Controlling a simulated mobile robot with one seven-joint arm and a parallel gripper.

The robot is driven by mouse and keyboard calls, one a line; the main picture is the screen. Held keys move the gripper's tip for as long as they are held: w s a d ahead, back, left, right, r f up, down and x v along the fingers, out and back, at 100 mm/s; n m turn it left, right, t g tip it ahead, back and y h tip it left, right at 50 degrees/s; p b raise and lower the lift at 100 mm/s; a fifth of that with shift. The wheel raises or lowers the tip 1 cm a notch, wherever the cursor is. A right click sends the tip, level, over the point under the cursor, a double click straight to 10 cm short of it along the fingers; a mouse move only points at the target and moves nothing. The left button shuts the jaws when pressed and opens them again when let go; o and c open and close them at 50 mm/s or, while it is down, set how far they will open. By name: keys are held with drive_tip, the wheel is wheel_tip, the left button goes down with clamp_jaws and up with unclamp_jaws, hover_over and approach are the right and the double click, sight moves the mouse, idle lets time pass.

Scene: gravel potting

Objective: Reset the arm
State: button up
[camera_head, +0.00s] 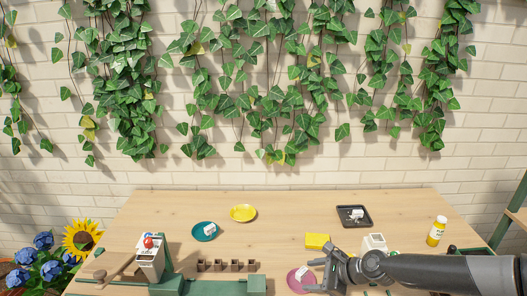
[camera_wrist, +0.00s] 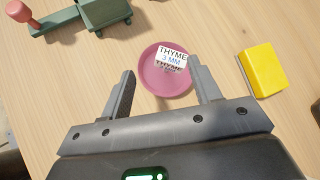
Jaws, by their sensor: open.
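My gripper (camera_head: 321,271) reaches in from the right in the head view, low over the front of the wooden table. In the wrist view my gripper (camera_wrist: 162,92) is open, with its two fingers apart and nothing between the tips. A pink saucer (camera_wrist: 152,82) with a label reading "THYME 3 MM" (camera_wrist: 172,58) lies just beyond the fingertips. The same pink saucer (camera_head: 293,284) shows beside the gripper in the head view. I cannot tell the exact height of the fingers above the table.
A yellow block (camera_head: 317,241) lies close to my gripper. A white container (camera_head: 374,242) stands near my arm, and a yellow bottle (camera_head: 437,231) at right. Teal (camera_head: 196,237) and yellow (camera_head: 242,213) saucers, a black tray (camera_head: 341,221) and a green stand (camera_head: 215,286) are around.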

drive_tip(key=a+r+n+g+h, duration=0.4)
drive_tip(key=a+n, duration=0.4)
drive_tip(key=n, duration=0.2)
drive_tip(key=s+d+r+n+t+h, duration=0.2)
drive_tip(key=s+d+r+n, duration=0.2)
drive_tip(key=s+r, duration=0.5)
drive_tip(key=s+d+r+n+t+h, duration=0.2)
drive_tip(key=s+d+r+n, duration=0.2)
drive_tip(key=s+r, duration=0.6)
drive_tip(key=shift+s+d+r+n, duration=0.15)
drive_tip(key=shift+s+r+n, duration=0.1)
drive_tip(key=shift+s+n, duration=0.75)
